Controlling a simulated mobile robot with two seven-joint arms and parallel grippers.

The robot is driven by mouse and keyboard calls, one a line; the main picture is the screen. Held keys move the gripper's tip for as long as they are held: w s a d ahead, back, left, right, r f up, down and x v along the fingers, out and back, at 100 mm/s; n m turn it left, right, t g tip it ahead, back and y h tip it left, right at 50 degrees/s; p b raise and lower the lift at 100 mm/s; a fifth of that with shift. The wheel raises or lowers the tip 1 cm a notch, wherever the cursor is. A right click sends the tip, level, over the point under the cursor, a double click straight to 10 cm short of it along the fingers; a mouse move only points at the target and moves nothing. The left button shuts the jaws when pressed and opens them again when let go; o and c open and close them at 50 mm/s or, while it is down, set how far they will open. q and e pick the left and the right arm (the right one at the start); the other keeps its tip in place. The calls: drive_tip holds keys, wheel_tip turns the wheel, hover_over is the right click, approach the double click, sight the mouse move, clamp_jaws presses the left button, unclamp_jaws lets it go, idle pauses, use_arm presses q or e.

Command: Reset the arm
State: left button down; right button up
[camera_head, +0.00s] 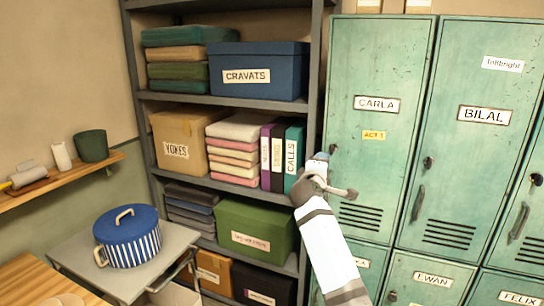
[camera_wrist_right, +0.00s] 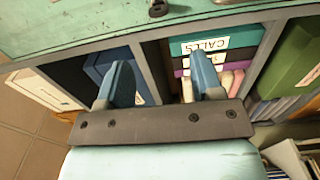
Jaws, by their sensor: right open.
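My right arm rises from the bottom of the head view, right of the middle. Its right gripper (camera_head: 319,160) is in front of the shelf's right upright, beside the teal binder marked CALLS (camera_head: 293,155) and left of the locker marked CARLA. In the right wrist view the two blue fingers of the right gripper (camera_wrist_right: 160,68) stand apart with nothing held between them. The teal CALLS binder (camera_wrist_right: 233,41) shows beyond the right finger. My left gripper is not in view.
A grey shelf unit (camera_head: 223,102) with boxes, folded cloth and binders stands behind the arm. Green lockers (camera_head: 380,68) fill the right side. A blue striped pot (camera_head: 127,240) sits on a grey table at lower left, below a wooden wall shelf (camera_head: 60,180).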

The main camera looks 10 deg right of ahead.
drive_tip(key=s+a+f+m+g+y+p, duration=0.15)
drive_tip(key=s+f+y, duration=0.25)
drive_tip(key=s+f, duration=0.8)
drive_tip(key=s+a+f+m+y+p, duration=0.15)
drive_tip(key=s+f+y, duration=0.45)
drive_tip(key=f, duration=1)
drive_tip(key=s+a+f+m+y+p, duration=0.1)
drive_tip(key=s+f, duration=0.1)
drive_tip(key=s, duration=0.8)
drive_tip(key=s+a+f+m+g+y+p, duration=0.1)
drive_tip(key=s+a+f+m, duration=0.1)
drive_tip(key=s, duration=0.8)
drive_tip(key=s+a+f+m+g+y, duration=0.1)
drive_tip(key=s+a+f+m, duration=0.1)
drive_tip(key=s, duration=0.8)
drive_tip(key=shift+f+p, duration=0.4)
drive_tip(key=shift+f, duration=0.35)
drive_tip(key=shift+s+g, duration=0.1)
drive_tip(key=shift+g, duration=0.15)
